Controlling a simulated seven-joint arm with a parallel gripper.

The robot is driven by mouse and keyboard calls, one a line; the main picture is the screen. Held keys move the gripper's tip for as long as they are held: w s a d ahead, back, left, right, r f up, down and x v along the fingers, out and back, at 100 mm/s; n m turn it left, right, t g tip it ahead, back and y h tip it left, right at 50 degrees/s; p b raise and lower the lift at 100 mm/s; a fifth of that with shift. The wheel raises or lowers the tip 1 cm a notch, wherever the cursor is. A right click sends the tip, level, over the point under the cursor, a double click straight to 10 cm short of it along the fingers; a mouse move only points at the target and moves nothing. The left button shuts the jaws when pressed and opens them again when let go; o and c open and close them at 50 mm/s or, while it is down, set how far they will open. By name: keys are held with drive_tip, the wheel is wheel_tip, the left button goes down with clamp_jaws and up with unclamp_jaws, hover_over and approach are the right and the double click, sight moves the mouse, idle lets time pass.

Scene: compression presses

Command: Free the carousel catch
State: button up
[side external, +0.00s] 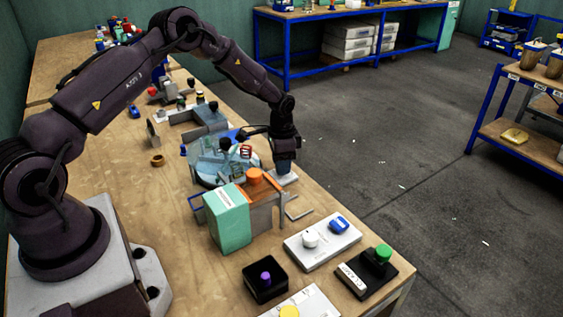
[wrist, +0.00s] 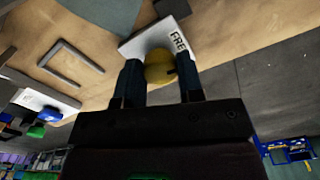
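My gripper (side external: 284,167) points down over a small white plate (side external: 285,179) beside the round, pale blue carousel (side external: 203,176). In the wrist view, the plate (wrist: 136,46) has black lettering, of which "FRE" is readable. A rounded yellow knob (wrist: 159,67) sits on it, between the two fingers of my gripper (wrist: 160,75). The knob fills the visible gap between the fingers. Whether they press on it cannot be told. In the side view my gripper hides the knob. The catch itself cannot be made out.
An orange-topped press (side external: 255,178) and a green box (side external: 228,218) stand close in front of the carousel. Control boxes (side external: 322,243) with coloured knobs sit toward the table's near end. Fixtures (side external: 208,115) stand behind.

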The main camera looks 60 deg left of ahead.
drive_tip(key=shift+n, duration=0.8)
drive_tip(key=o, duration=0.9)
wheel_tip(320, 180, up, 13)
